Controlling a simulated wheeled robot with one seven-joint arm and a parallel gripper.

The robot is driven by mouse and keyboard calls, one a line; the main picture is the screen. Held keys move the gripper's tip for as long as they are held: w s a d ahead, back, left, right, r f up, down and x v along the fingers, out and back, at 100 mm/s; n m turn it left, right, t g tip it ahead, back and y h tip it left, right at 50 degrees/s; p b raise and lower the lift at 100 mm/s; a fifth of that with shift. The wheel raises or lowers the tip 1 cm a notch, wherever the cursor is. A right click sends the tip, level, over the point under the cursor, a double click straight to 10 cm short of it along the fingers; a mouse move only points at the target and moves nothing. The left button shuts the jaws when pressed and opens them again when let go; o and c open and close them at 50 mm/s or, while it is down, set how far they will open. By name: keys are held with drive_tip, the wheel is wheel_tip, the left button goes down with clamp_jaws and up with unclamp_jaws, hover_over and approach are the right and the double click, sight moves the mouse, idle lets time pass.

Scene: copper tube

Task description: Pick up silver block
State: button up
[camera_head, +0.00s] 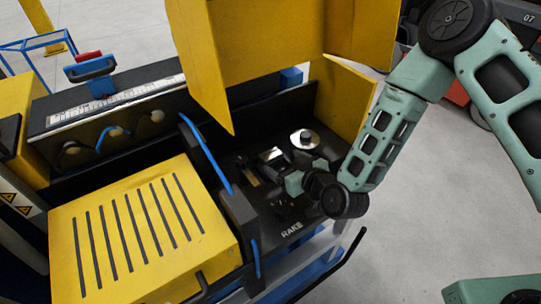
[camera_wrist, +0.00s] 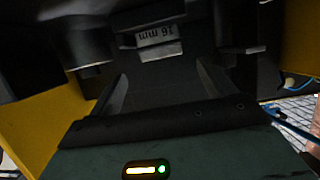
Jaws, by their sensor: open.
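The silver block (camera_wrist: 158,46) shows at the top middle of the wrist view, with "16 mm" on its face, upside down in the picture. It lies ahead of my gripper (camera_wrist: 162,78), between the lines of the two dark fingers. The fingers are apart with nothing visibly held between them. In the head view a small silver piece (camera_head: 272,154), which looks like the block, is on the dark machine bed just beyond my gripper (camera_head: 274,169). My wrist and the dim light hide the exact gap there.
A round silver disc with a knob (camera_head: 305,139) stands right of the block. Yellow panels (camera_head: 345,100) enclose the bed at the back and right. A dark upright plate with a blue edge (camera_head: 222,180) and a slotted yellow cover (camera_head: 140,230) lie to the left.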

sight(272, 156)
drive_tip(key=p+x, duration=0.3)
drive_tip(key=x, duration=0.2)
drive_tip(key=shift+a+r, duration=0.1)
drive_tip(key=shift+a, duration=0.05)
drive_tip(key=shift+w+a+f, duration=0.2)
drive_tip(key=shift+w+f, duration=0.05)
drive_tip(key=c, duration=1.4)
drive_tip(key=shift+r, duration=0.1)
drive_tip(key=shift+c, duration=0.7)
drive_tip(key=shift+r, duration=0.1)
